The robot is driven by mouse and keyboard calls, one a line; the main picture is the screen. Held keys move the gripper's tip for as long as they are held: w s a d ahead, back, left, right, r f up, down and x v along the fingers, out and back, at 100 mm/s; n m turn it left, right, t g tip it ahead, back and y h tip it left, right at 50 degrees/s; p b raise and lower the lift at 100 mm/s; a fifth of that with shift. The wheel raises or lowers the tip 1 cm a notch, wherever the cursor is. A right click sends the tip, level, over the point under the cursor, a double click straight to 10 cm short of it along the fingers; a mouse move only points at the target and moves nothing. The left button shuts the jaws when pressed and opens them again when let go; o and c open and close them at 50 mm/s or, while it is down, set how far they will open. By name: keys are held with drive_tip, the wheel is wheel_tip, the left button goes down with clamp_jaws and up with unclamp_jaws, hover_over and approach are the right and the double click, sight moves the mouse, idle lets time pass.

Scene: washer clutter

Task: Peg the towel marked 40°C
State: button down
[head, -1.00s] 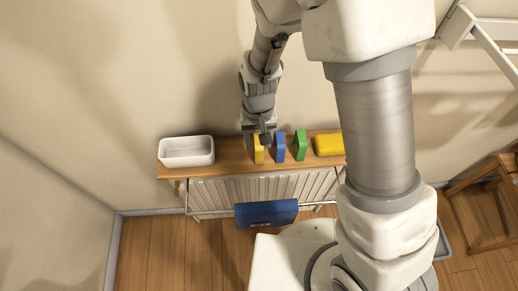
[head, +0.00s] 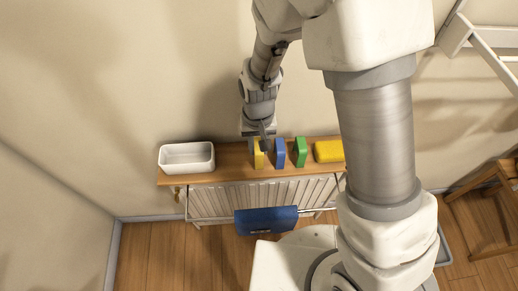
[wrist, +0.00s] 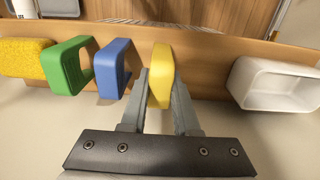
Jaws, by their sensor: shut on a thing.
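My gripper (head: 259,139) is at the yellow peg (head: 259,160) on the wooden shelf. In the wrist view the fingers of my gripper (wrist: 160,78) are shut on the yellow peg (wrist: 161,70), one on each side. The blue peg (head: 280,152) and the green peg (head: 300,151) stand to its right in the head view. A blue towel (head: 266,220) hangs on a rail in front of the shelf; its mark is too small to read.
The wooden shelf (head: 232,169) tops a white slatted radiator (head: 235,197). A white tub (head: 187,157) stands at its left end and a yellow sponge (head: 328,151) at its right. A white rack frame (head: 460,28) is at upper right, a wooden stool (head: 480,190) below it.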

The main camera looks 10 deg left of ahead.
drive_tip(key=shift+r+p, duration=2.05)
drive_tip(key=shift+r, duration=0.95)
